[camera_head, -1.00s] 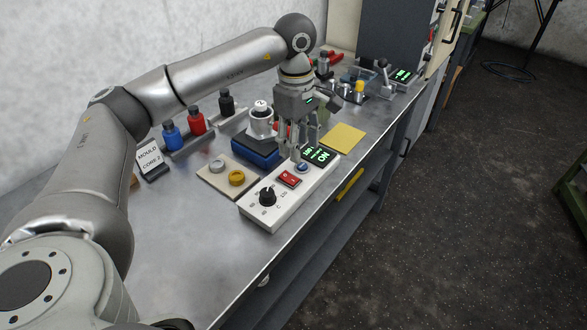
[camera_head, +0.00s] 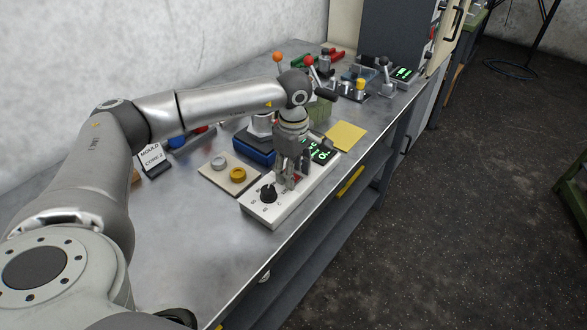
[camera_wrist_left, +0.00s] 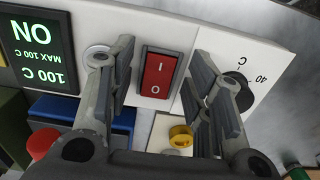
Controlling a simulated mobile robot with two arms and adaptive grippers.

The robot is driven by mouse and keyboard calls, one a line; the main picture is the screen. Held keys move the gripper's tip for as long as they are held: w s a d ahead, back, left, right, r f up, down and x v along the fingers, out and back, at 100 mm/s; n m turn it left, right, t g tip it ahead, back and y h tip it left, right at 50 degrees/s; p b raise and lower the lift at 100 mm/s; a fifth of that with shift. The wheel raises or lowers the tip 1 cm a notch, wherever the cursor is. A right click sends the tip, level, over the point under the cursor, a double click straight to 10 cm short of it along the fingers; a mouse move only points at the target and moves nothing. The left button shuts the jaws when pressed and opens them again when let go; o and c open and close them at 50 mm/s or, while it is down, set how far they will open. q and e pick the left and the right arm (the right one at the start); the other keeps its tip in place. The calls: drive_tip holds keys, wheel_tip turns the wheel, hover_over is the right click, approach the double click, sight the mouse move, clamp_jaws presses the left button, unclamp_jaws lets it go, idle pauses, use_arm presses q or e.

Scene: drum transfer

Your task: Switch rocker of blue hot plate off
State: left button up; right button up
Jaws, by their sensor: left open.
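The blue hot plate (camera_head: 254,152) stands on the bench beside its white control box (camera_head: 275,212). It also shows in the left wrist view (camera_wrist_left: 65,110). The box's red rocker (camera_wrist_left: 160,75), marked I and O, shows in the left wrist view; my gripper mostly covers it in the head view. The green-lit display (camera_wrist_left: 35,45) reads ON, 100 C and MAX 100 C. My left gripper (camera_head: 287,187) is open, pointing down over the box, with its fingers (camera_wrist_left: 162,70) on either side of the rocker. I cannot tell whether they touch the box. My right gripper is not in view.
A black knob (camera_head: 268,193) sits on the box's near end. A plate with grey and yellow buttons (camera_head: 237,175) lies left of the box. A yellow pad (camera_head: 346,136) lies beyond it. The near bench top is clear.

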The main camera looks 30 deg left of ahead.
use_arm(q)
drive_tip(key=shift+c, duration=1.6)
drive_tip(key=c, duration=0.7)
drive_tip(key=shift+a+f+h+b, duration=0.2)
drive_tip(key=shift+a+h+b, duration=0.1)
drive_tip(key=shift+h+b, duration=0.7)
drive_tip(key=shift+a+r+h+b, duration=0.15)
drive_tip(key=shift+r+h+b, duration=0.05)
drive_tip(key=shift+h+b, duration=0.45)
drive_tip(key=shift+r, duration=0.15)
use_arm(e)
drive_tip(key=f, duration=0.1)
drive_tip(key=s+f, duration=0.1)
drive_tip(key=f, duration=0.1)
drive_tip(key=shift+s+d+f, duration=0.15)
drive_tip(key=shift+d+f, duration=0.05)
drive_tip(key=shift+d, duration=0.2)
use_arm(q)
drive_tip(key=o, duration=1)
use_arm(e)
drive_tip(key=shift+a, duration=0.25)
